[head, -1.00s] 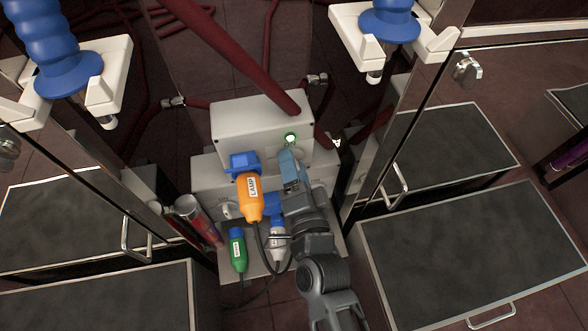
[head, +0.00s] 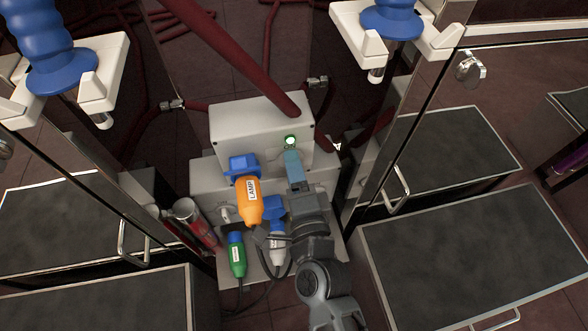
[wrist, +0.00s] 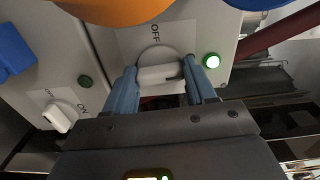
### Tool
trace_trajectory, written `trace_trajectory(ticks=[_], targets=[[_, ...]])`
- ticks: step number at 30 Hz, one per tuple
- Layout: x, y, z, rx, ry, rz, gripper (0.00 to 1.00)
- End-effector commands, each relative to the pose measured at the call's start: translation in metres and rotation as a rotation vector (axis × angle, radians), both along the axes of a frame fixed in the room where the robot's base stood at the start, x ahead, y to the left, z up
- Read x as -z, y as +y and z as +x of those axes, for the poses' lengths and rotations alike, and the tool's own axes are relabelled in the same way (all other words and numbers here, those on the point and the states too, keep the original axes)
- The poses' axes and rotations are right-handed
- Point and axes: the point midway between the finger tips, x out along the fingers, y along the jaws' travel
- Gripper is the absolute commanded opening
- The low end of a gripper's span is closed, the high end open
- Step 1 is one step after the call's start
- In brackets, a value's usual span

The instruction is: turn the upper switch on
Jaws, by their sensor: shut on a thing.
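The upper switch (wrist: 158,74) is a pale rotary knob on the upper grey box (head: 250,118). In the wrist view its handle lies crosswise between the blue fingers of my gripper (wrist: 161,84), which is shut on it. An OFF label is printed beside the knob. The green lamp (wrist: 211,61) next to it is lit, and it also glows in the head view (head: 290,141). My gripper (head: 293,160) hides the knob in the head view. The lower switch (wrist: 60,117) sits on another panel, near an ON label and a dark green lamp (wrist: 85,81).
An orange plug (head: 248,202) labelled LAMP stands close left of my gripper. A green plug (head: 237,255) and a grey-white plug (head: 277,246) with cables are below. Glossy cabinet sides flank the boxes, and a thick red hose (head: 235,55) runs above.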

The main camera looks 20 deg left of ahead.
Motion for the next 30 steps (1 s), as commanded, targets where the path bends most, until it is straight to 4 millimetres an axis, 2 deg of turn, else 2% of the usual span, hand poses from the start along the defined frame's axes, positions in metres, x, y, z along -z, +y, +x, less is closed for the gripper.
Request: trace_trajectory(ticks=[4,5,12,22,30], targets=[[0.002,-0.001,0.0,0.002,0.002,-0.003,0.25],[0.002,-0.001,0.0,0.002,0.002,-0.003,0.57],[0.001,-0.001,0.0,0.001,0.0,-0.001,0.8],[0.001,-0.003,-0.004,0.0,0.0,-0.001,0.81],[0.002,-0.026,-0.036,-0.001,0.002,-0.001,0.81]])
